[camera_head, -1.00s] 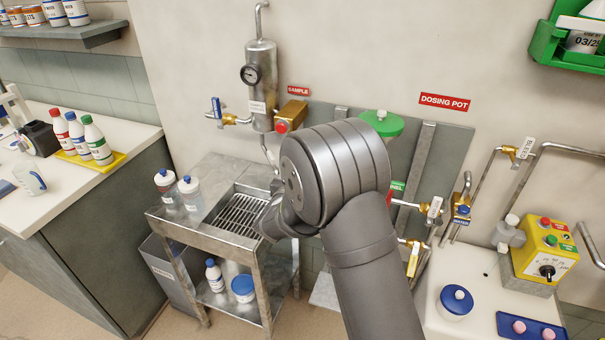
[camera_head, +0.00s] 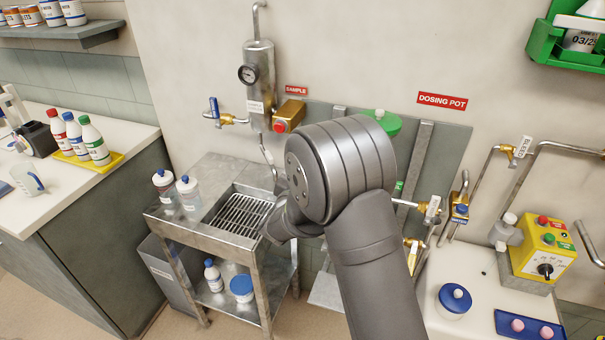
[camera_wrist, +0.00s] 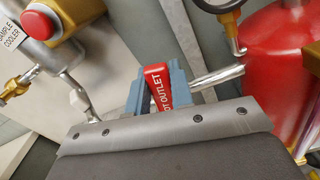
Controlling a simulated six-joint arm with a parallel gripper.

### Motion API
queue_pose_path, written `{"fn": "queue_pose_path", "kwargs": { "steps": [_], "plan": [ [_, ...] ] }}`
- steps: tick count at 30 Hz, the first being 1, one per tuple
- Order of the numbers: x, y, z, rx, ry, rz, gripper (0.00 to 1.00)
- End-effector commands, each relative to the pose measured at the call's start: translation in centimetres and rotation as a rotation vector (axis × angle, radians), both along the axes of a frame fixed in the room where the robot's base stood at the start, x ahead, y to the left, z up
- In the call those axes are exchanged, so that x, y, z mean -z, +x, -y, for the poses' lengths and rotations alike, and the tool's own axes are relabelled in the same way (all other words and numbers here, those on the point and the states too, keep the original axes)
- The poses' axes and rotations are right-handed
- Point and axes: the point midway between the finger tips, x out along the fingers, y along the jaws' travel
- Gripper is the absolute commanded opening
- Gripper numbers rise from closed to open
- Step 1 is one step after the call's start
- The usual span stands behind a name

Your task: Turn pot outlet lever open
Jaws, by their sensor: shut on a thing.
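The pot outlet lever (camera_wrist: 156,80) is a red handle with white "OUTLET" lettering, in the upper middle of the wrist view. My gripper (camera_wrist: 160,92) has its blue-grey fingers on both sides of the lever and is shut on it. A metal pipe (camera_wrist: 218,78) runs to the right from behind the lever. The red pot (camera_wrist: 275,75) stands at the right of the wrist view. In the head view my arm hides the lever, my fingers and most of the pot; the pot's green top (camera_head: 384,122) shows.
The sample cooler (camera_head: 260,85) with its red-knobbed valve (camera_head: 283,124) is left of my arm. A metal sink stand (camera_head: 180,235) with bottles is below.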

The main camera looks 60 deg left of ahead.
Motion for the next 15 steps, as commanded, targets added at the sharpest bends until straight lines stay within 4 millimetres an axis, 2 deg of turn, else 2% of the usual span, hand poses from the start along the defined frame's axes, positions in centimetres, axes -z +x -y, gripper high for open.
{"fn": "queue_pose_path", "kwargs": {
  "steps": [15],
  "plan": [
    [1.8,2.3,2.3,0.0,0.341,-0.344,0.0]
  ]
}}
